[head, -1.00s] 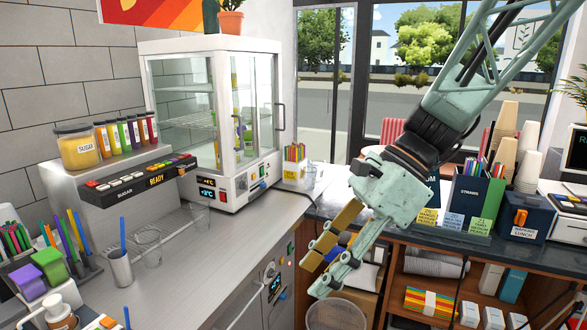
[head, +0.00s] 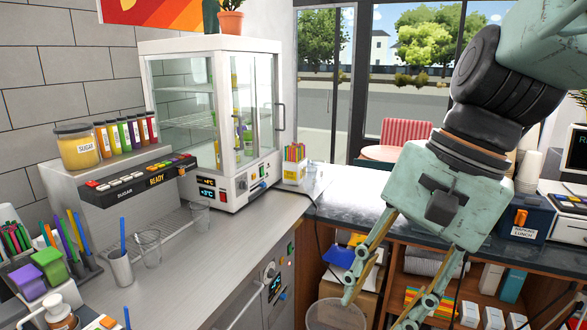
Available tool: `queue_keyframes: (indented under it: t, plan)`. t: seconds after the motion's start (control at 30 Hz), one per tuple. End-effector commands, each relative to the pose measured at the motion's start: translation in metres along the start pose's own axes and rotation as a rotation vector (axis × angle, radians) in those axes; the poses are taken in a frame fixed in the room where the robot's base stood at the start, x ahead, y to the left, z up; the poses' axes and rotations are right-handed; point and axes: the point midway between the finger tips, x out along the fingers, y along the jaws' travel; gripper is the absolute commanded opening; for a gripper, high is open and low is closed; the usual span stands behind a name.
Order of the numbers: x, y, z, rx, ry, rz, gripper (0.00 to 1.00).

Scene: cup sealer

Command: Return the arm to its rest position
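My gripper (head: 376,312) hangs at the right of the head view, pointing down in front of the dark back counter. Its two fingers are spread apart with nothing between them. It is clear of the counters and the objects on them. The upper part of my arm runs out of the picture at the top right.
A bin (head: 335,314) stands near my fingers. Shelves (head: 470,266) and a napkin box (head: 526,216) are at the right.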

Motion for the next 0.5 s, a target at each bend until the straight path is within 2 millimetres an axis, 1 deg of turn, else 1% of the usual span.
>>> queue_keyframes:
  t: [0.03,0.5]
  plan:
    - [-0.003,0.006,0.003,-0.035,0.019,0.003,0.37]
    - [-0.025,0.06,0.013,-0.367,0.194,0.058,0.37]
